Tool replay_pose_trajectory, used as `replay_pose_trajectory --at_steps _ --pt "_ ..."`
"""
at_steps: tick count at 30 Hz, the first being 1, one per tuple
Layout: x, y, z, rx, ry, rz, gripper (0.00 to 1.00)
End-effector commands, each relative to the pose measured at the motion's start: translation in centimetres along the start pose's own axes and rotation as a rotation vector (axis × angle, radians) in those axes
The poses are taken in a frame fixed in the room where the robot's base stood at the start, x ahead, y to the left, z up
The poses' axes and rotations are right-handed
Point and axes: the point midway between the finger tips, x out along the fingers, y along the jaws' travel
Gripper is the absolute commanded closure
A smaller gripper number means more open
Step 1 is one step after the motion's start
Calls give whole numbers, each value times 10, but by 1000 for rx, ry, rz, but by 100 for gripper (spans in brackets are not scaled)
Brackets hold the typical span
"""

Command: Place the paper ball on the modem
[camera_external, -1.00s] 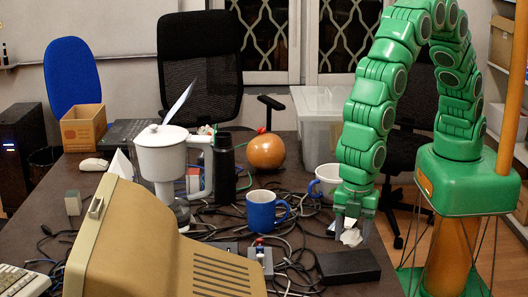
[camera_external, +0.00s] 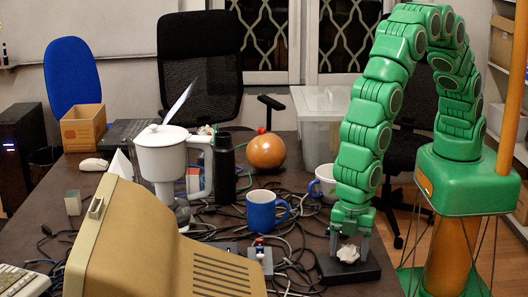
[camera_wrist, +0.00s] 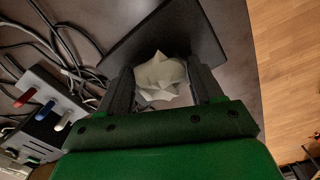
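The crumpled white paper ball (camera_external: 348,254) is between the two fingers of my gripper (camera_external: 350,248), which appears shut on it. In the wrist view the ball (camera_wrist: 160,78) fills the space between the fingertips of my gripper (camera_wrist: 164,80). The flat black box, which looks like the modem (camera_external: 345,274), lies below it near the right edge of the table. The modem (camera_wrist: 206,45) also shows behind the ball in the wrist view. The ball is over the modem's top; whether it touches is hard to tell.
A blue mug (camera_external: 262,211), a white mug (camera_external: 325,183) and tangled black cables (camera_external: 240,225) are to the left. A small grey switch box (camera_external: 260,258) stands left of the modem. A beige monitor (camera_external: 150,245) fills the front left. The table's right edge is close.

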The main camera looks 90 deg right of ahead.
Motion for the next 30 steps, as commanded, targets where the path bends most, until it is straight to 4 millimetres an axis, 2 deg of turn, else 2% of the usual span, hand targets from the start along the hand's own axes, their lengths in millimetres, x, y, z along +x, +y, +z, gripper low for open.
replay_pose_trajectory --at_steps 1,3,17,23,30 --pt "0 0 0 0 0 0 26" --pt "0 0 0 0 0 0 19" --pt "-7 0 0 0 1 1 19" --pt "-28 0 0 0 2 1 19" --pt "-70 0 0 0 3 2 19"
